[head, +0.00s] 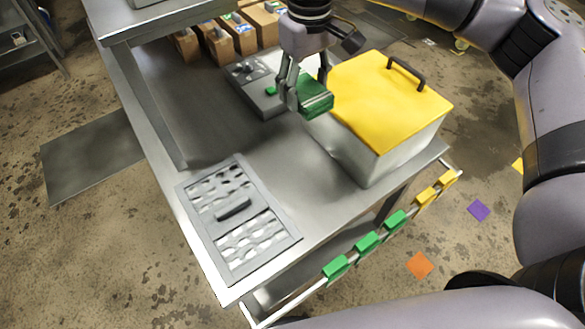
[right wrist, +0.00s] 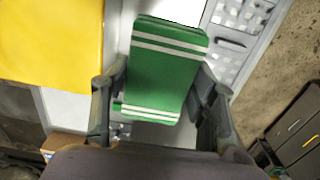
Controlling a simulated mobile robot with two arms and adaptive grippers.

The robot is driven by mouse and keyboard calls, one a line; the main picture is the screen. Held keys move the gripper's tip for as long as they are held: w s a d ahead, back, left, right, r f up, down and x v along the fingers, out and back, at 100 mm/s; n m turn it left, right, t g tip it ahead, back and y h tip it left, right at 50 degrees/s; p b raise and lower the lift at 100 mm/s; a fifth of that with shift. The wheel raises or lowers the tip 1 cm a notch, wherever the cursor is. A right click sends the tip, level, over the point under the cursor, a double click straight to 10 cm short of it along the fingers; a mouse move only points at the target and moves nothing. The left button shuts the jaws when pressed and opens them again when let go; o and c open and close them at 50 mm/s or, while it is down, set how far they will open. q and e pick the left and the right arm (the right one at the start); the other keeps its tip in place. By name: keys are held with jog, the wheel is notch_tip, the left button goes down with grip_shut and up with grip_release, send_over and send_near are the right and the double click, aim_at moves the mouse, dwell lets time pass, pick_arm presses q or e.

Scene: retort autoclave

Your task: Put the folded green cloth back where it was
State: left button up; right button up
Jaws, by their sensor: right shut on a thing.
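In the right wrist view the cloth (right wrist: 165,72) is a flat green rectangle with white stripes near both ends. The fingers of my right gripper (right wrist: 160,105) are on either side of it, shut on it. My left gripper is not in view.
A white box with a yellow lid (head: 388,88) and dark handle stands beside the cloth. A grey panel (head: 262,103) lies behind it, and a slotted grey panel (head: 231,247) lies nearer. Cardboard boxes (head: 220,40) stand at the back. A rail carries green (head: 366,243) and yellow pieces (head: 425,197).

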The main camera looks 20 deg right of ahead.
notch_tip(320, 180, down, 5)
jog(key=b, duration=0.4)
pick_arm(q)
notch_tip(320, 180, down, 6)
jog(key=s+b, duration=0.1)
pick_arm(e)
jog(key=p, duration=0.3)
send_over(301, 174)
notch_tip(301, 174, down, 16)
jog(key=shift+f, duration=0.1)
notch_tip(301, 174, down, 4)
jog(key=shift+s+f+p, duration=0.1)
jog(key=shift+f+p, duration=0.05)
jog(key=shift+p, duration=0.45)
jog(key=shift+f, duration=0.25)
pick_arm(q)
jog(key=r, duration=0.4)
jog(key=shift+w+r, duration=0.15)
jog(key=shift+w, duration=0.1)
pick_arm(e)
jog(key=shift+f, duration=0.1)
jog(key=o, duration=1)
